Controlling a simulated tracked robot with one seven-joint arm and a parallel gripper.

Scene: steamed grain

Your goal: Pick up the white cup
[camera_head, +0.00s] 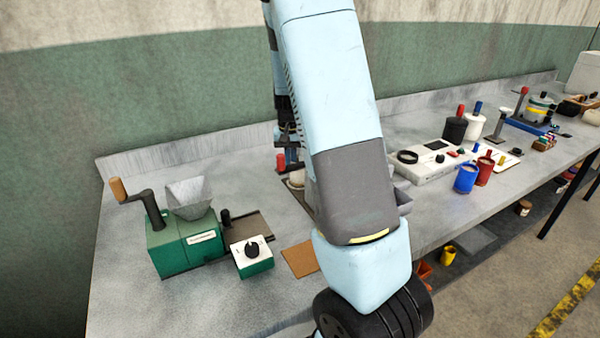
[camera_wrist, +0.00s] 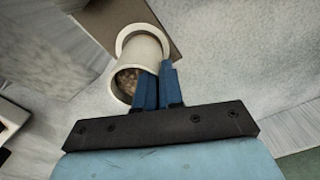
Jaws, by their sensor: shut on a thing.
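The white cup (camera_wrist: 152,53) shows in the wrist view, with brown grains visible in its mouth. My gripper (camera_wrist: 158,68) has its two blue fingers close together at the cup's rim. The left finger overlaps the mouth and the right finger is beside the outer wall, so the gripper is shut on the cup's wall. A pale ring shows at the cup's far end; I cannot tell if it is part of the cup. In the head view my arm hides most of this area. A pale rounded thing (camera_head: 297,178) shows beside the arm; I cannot tell if it is the cup.
A green hand mill (camera_head: 182,240) and a small control box (camera_head: 251,257) stand at the left of the grey bench (camera_head: 130,310). A brown mat (camera_head: 300,259) lies near the arm. A white device (camera_head: 437,163), a blue cup (camera_head: 466,179) and a red cup (camera_head: 484,171) stand at right.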

